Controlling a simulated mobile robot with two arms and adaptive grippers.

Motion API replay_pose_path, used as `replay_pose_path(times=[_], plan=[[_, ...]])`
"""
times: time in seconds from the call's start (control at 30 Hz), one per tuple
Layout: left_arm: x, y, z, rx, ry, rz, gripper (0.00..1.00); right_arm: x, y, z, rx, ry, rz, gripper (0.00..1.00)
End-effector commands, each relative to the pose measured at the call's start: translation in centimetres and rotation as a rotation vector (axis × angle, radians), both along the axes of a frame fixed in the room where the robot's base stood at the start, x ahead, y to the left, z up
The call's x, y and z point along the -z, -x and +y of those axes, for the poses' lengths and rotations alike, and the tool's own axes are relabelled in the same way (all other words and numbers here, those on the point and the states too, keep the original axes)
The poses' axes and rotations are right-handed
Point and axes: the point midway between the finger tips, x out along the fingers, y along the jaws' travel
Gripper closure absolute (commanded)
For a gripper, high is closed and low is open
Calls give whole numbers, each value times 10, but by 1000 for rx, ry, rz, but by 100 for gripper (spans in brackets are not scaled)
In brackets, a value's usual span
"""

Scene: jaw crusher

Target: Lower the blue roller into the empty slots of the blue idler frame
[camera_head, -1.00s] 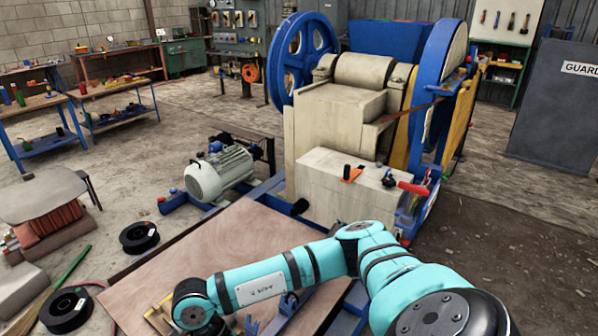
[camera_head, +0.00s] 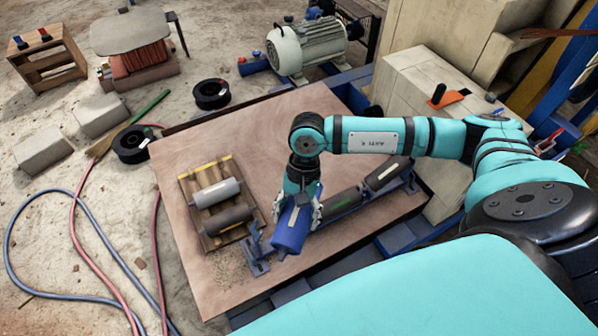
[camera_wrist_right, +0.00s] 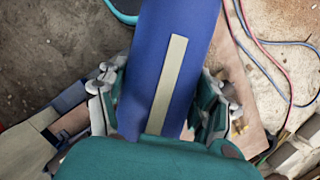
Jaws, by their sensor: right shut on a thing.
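The blue roller (camera_head: 291,228) is held in my right gripper (camera_head: 297,208), whose fingers sit on either side of it. In the right wrist view the blue roller (camera_wrist_right: 168,70), with a pale strip along it, lies between the fingers of my right gripper (camera_wrist_right: 165,105). The blue idler frame (camera_head: 257,250) is on the brown board, with its near-left bracket showing just left of the roller. Two dark rollers (camera_head: 342,201) (camera_head: 382,174) sit in the frame to the right. The roller and gripper hide part of the frame. My left gripper is not seen.
A small pallet (camera_head: 208,178) with a grey and a dark roller lies left of the gripper on the board (camera_head: 180,270). The motor (camera_head: 305,46) and the crusher's pale block (camera_head: 430,85) stand behind. Hoses (camera_head: 80,235) lie on the floor at left.

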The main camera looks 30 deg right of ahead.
Motion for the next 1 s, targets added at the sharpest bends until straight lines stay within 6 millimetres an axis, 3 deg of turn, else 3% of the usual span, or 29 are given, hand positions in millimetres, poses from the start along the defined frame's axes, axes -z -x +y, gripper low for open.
replay_pose_path(times=[0.47, 1.0], plan=[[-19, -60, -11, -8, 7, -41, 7, 49, -31, -9, 894, 89, -23, 93], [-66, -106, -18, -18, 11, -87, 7, 101, -65, -26, 1923, 221, 70, 93]])
